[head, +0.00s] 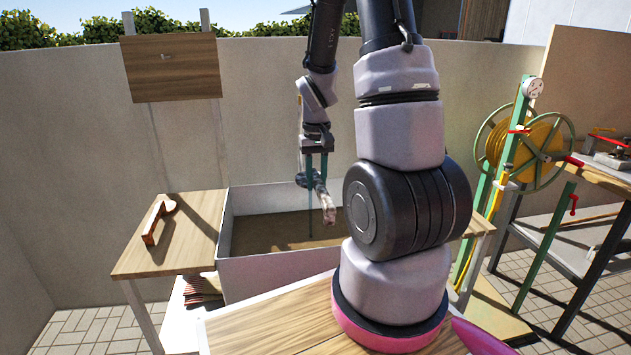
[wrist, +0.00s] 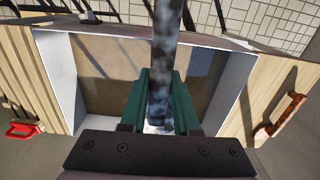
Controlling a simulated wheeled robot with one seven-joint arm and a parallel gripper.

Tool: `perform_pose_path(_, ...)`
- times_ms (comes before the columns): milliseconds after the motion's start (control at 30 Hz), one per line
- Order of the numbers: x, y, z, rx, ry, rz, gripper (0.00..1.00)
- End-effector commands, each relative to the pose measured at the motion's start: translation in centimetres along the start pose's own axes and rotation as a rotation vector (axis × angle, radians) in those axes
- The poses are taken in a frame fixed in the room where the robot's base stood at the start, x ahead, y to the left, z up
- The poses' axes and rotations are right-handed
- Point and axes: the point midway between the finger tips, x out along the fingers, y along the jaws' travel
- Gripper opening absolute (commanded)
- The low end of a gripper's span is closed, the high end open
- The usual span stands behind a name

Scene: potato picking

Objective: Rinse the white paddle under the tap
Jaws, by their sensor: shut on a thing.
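My gripper (head: 316,172) hangs over the box in the head view, its green fingers pointing down. It is shut on a long, narrow, mottled grey-white thing, which I take for the white paddle (head: 325,205). In the wrist view the paddle (wrist: 163,45) runs from between the fingers (wrist: 161,80) to the top edge. Dark smudges cover much of its surface. Its full shape is hidden. I cannot make out a tap for sure; a green post (head: 507,170) with a gauge and red handles stands at the right.
The white-walled box (head: 285,270) has a brown bottom and sits between wooden tops. A brown wooden-handled tool (head: 155,220) lies on the left top (head: 200,235). A yellow hose reel (head: 525,150) and a bench (head: 610,178) stand at the right. A red-handled thing (wrist: 22,129) shows in the wrist view.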

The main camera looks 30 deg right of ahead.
Motion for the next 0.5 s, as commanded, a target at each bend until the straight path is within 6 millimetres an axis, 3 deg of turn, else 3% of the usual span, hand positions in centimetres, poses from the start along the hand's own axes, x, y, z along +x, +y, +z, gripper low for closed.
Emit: perform_pose_path(500, 1.1, 1.3, -5.1, 0.002, 0.000, 0.000, 0.00)
